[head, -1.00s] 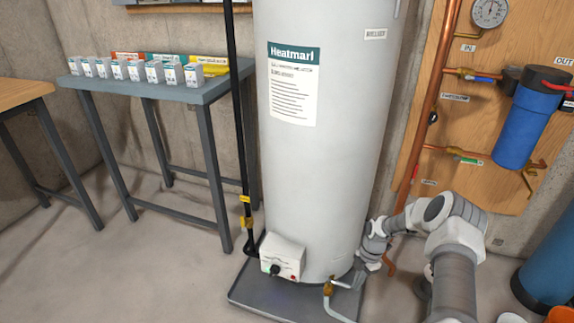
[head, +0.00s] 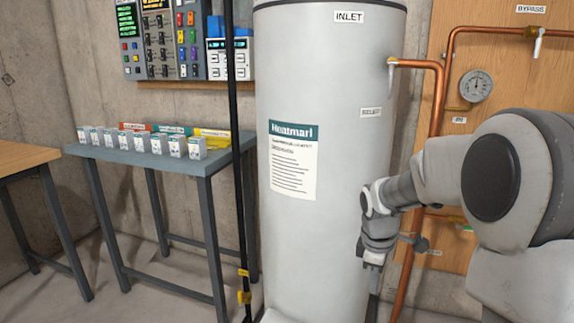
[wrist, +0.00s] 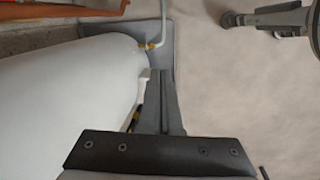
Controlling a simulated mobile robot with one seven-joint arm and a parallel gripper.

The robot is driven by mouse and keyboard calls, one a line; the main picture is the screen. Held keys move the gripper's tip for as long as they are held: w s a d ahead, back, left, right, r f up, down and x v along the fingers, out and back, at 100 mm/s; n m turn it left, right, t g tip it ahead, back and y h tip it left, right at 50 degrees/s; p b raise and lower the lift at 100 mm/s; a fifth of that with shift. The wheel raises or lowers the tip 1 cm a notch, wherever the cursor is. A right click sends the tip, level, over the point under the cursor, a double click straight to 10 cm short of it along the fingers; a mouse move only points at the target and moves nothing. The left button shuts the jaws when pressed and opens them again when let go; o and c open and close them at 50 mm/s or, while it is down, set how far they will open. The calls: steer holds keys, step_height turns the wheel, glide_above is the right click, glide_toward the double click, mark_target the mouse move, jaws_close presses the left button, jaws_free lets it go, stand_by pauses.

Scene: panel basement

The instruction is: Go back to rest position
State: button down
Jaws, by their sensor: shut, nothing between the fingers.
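My gripper (head: 373,262) hangs pointing down in front of the right side of the tall white water heater (head: 330,110), left of the copper pipe. In the wrist view my gripper (wrist: 160,75) is shut and empty, with its two fingers together. The white heater tank (wrist: 70,100) fills the left side of the wrist view, close beside the fingers. Whether they touch cannot be told. The dark tray (wrist: 165,35) under the tank shows below the fingertips.
A wooden board (head: 530,80) with copper pipes (head: 436,110) and a gauge (head: 476,87) is behind my arm. A blue-grey table (head: 150,160) with several small boxes stands left of a black vertical pipe (head: 232,130). Bare floor (wrist: 240,100) lies right of the fingers.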

steer(key=s+a+r+m+t, duration=0.15)
steer(key=s+r+m, duration=0.25)
steer(key=s, duration=0.4)
steer(key=s+a+r+m+t+y, duration=0.15)
steer(key=s+r+m, duration=0.25)
steer(key=s, duration=0.4)
steer(key=s+a+r+m+t, duration=0.1)
steer(key=s+a+r+m, duration=0.1)
steer(key=s+r+m, duration=0.45)
step_height(320, 180, up, 24)
steer(key=s+n+p, duration=0.1)
steer(key=n+p, duration=0.1)
steer(key=p, duration=2.3)
steer(key=shift+s+a+f+p, duration=0.2)
steer(key=shift+s+f+p, duration=0.05)
steer(key=shift+s+p, duration=0.1)
steer(key=shift+a, duration=0.1)
